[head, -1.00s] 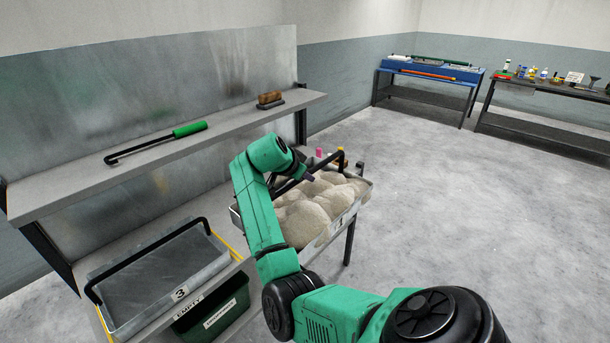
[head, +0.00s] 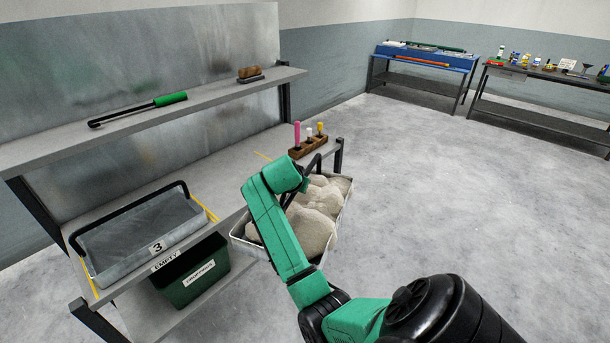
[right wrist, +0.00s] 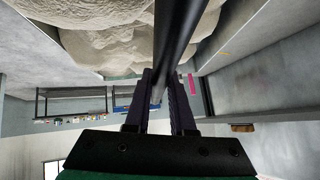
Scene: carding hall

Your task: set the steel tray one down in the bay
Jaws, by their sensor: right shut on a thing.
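The steel tray one (head: 331,247), heaped with pale lumpy fibre, hangs beside the front edge of the lower shelf in the head view. My right arm hides part of it, and its number does not show. My right gripper (right wrist: 167,85) is shut on the tray's black handle (right wrist: 176,40) in the right wrist view. I cannot tell the tray's height over the shelf. My left gripper is not in view.
Tray 3 (head: 130,262) stands on the shelf at left, between yellow lines, above a green bin (head: 190,285). A wooden block with coloured pegs (head: 309,147) sits at the shelf's far end. The upper shelf (head: 210,92) overhangs behind, holding a green-handled tool (head: 170,99) and a brush (head: 249,73).

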